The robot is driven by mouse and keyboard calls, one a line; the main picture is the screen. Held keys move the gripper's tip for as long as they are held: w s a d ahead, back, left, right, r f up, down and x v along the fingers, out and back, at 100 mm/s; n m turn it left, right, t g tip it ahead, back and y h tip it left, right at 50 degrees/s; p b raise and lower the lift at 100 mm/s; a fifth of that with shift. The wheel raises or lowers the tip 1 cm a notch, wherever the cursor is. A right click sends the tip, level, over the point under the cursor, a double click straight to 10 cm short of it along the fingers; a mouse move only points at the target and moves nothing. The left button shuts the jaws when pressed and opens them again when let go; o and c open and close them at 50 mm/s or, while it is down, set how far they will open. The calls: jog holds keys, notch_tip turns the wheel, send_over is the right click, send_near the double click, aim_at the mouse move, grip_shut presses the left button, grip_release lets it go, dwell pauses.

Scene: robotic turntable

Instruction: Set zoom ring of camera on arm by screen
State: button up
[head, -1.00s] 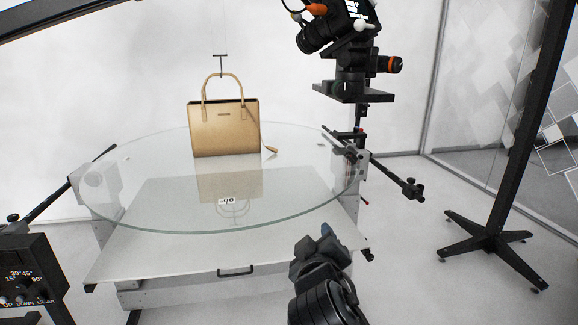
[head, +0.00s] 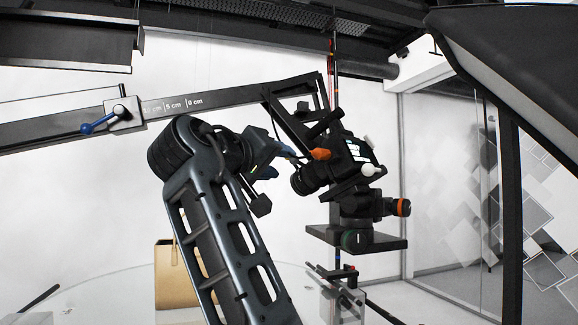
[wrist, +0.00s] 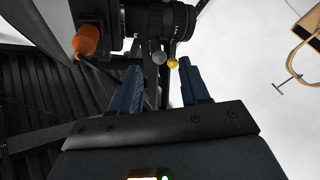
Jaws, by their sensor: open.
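The black camera (head: 345,160) sits on a mount at the arm's end, its lens (head: 306,180) pointing left and slightly down. An orange plug (head: 320,154) sticks out beside the lens. My gripper (head: 275,160) is raised just left of the lens, open and empty. In the wrist view, the lens (wrist: 155,17) lies beyond the two blue fingers of my gripper (wrist: 160,68), near the top edge. A grey ball and a yellow knob show below the lens, between the fingertips. The zoom ring cannot be told apart clearly from the other lens rings.
The orange plug (wrist: 87,38) and its cable lie close to my left finger in the wrist view. A black scaled beam (head: 220,98) runs behind my arm. A tan handbag (head: 172,275) stands on the glass turntable (head: 105,298) below. A dark panel (head: 515,45) hangs upper right.

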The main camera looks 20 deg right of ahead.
aim_at(295, 163)
jog(key=p+x, duration=0.2)
jog(key=x, duration=0.5)
jog(key=shift+w+d+r, duration=0.1)
jog(key=shift+w+d, duration=0.15)
jog(key=shift+c, duration=0.4)
grip_shut()
